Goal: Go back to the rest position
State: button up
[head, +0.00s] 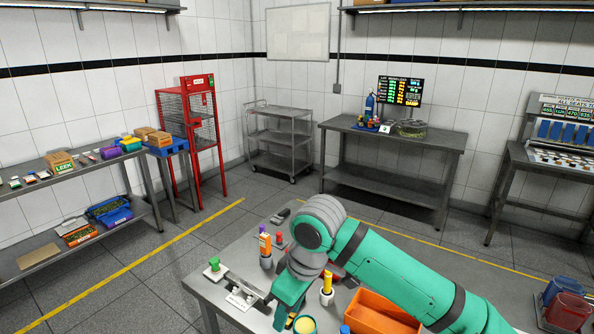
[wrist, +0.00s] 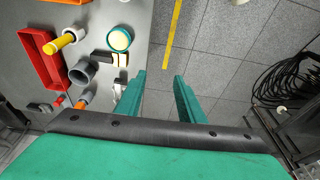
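My gripper shows in the wrist view (wrist: 157,78) as two teal fingers set apart with nothing between them. Floor tiles and a strip of the table edge show below the fingers. In the head view, my green arm reaches in from the lower right, and the gripper (head: 284,308) points down near the front edge of the grey table (head: 222,292). The arm hides part of the table top.
A yellow-handled tool (head: 327,287), a yellow-topped cup (head: 304,325) and a green knob (head: 214,264) stand near the arm. Open floor (head: 150,290) lies to the left.

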jog(key=w+a+r+m+t+y, duration=0.1)
jog(key=w+a+m+t+y, duration=0.2)
jog(key=a, duration=0.4)
jog(key=a+t+y, duration=0.3)
jog(key=a+y, duration=0.2)
jog(key=a, duration=0.2)
jog(key=w+a+r+m+t+y, duration=0.1)
jog(key=w+a+m+t+y, duration=0.1)
jog(key=a+y, duration=0.35)
jog(key=s+d+f+m+t+h, duration=0.45)
jog(key=s+f+m+h, duration=0.2)
jog(key=f, duration=0.45)
jog(key=s+d+f+m+t+h, duration=0.3)
jog(key=s+d+f+m+h, duration=0.25)
jog(key=s+f, duration=0.35)
jog(key=s+d+f+n+h, duration=0.1)
jog(key=s+d+n, duration=0.1)
jog(key=s, duration=0.6)
jog(key=s+d+f+n+g+h, duration=0.1)
jog(key=s+d+f, duration=0.1)
jog(key=s+d, duration=0.3)
jog(key=s+d+f+n+h, duration=0.1)
jog(key=s+d, duration=0.3)
jog(key=s, duration=0.7)
jog(key=shift+s+d+f+n+h, duration=0.25)
jog(key=shift+n+h, duration=0.2)
jog(key=shift+n, duration=0.35)
jog(key=shift+w+a+g, duration=0.1)
jog(key=shift+w+g, duration=0.05)
jog(key=shift+g, duration=0.1)
